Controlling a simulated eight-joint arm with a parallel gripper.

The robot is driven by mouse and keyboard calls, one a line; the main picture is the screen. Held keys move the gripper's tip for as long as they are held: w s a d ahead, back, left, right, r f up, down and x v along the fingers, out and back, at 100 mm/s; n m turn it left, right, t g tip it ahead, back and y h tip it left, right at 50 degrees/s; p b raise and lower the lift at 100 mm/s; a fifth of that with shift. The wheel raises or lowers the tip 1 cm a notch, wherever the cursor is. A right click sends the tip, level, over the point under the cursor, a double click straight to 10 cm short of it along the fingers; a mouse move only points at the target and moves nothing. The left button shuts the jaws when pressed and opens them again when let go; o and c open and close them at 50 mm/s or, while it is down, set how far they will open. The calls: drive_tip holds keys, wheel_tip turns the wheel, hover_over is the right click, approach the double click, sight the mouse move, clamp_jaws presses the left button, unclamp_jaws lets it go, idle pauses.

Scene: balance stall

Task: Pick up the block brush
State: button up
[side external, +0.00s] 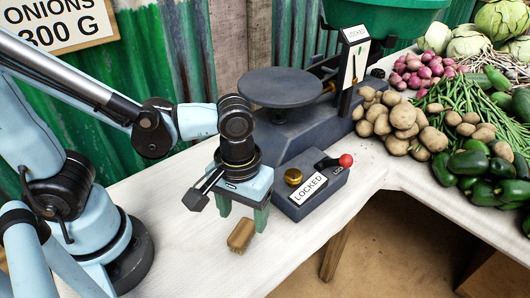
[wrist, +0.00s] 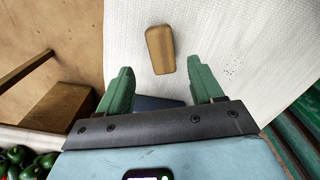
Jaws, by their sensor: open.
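The block brush (side external: 241,235) is a small brown wooden block with pale bristles below. It lies on the white table (side external: 200,255) near its front edge. My gripper (side external: 243,222) has green fingers and hangs just above and behind the brush in the side view. In the wrist view the brush (wrist: 160,49) lies beyond the fingertips, roughly centred between them. The green fingers (wrist: 165,80) are spread apart with nothing between them. The gripper is open and apart from the brush.
A dark box with a LOCKED label (side external: 308,187), a brass knob and a red-tipped lever stands just right of my gripper. Behind it is a dark scale (side external: 310,130) with a round pan. Potatoes (side external: 400,120) and green peppers (side external: 475,170) lie to the right. The table left of the brush is clear.

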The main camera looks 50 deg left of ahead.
sight(242, 231)
drive_tip(key=shift+s+f, duration=0.15)
drive_tip(key=shift+f, duration=1.3)
drive_tip(key=shift+s+f, duration=0.1)
drive_tip(key=shift+f, duration=1.35)
drive_tip(key=c, duration=1.1)
drive_tip(key=shift+c, duration=0.2)
drive_tip(key=shift+r, duration=0.1)
drive_tip(key=shift+r, duration=0.7)
drive_tip(key=r, duration=0.3)
drive_tip(key=shift+s+d, duration=0.15)
drive_tip(key=shift+s, duration=0.25)
drive_tip(key=s+d+r, duration=0.5)
drive_tip(key=s+r, duration=0.1)
drive_tip(key=s, duration=0.3)
drive_tip(key=shift+s+d+r, duration=0.15)
drive_tip(key=shift+s+r, duration=0.05)
